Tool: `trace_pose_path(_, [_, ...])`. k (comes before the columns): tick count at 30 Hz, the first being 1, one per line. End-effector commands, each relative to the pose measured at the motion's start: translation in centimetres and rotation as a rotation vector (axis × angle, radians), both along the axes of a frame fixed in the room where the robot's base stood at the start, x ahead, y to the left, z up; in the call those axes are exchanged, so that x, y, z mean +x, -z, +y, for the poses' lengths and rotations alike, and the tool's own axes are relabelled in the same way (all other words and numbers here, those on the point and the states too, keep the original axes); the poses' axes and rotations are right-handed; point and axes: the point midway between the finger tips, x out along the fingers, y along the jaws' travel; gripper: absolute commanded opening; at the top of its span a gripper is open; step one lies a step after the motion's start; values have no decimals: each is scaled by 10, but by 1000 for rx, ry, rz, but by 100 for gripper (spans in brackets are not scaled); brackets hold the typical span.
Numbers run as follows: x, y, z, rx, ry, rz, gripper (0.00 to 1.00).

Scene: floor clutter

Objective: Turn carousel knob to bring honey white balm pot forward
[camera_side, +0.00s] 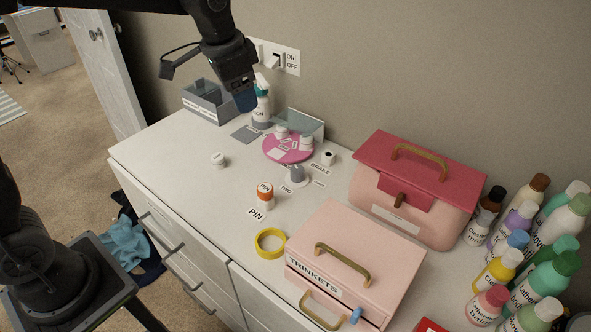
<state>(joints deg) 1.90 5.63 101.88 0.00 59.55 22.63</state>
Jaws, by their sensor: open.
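The pink carousel (274,152) is a round disc on the white counter, near the back wall. White pots (305,143) stand on it; their labels are too small to read, so I cannot tell which is the honey white balm pot. A grey knob (296,173) on a pale round base stands just in front of the carousel. My gripper (246,101) hangs above and behind-left of the carousel, in front of the spray bottle, apart from the knob. It is open; its blue fingertips are partly merged in this view and no held thing shows.
A spray bottle (262,112) and grey bin (207,101) stand behind left. A white pot (218,160), orange PIN bottle (265,195), yellow tape ring (270,243), TRINKETS box (365,250) and red-lidded case (440,165) stand around. Several bottles crowd the right.

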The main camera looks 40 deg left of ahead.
Motion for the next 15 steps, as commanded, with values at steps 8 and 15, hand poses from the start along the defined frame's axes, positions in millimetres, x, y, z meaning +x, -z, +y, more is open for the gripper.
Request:
trace_pose_path(8, [92,75,-11,34,197,132,65])
trace_pose_path(15, [134,137,-18,46,323,205,65])
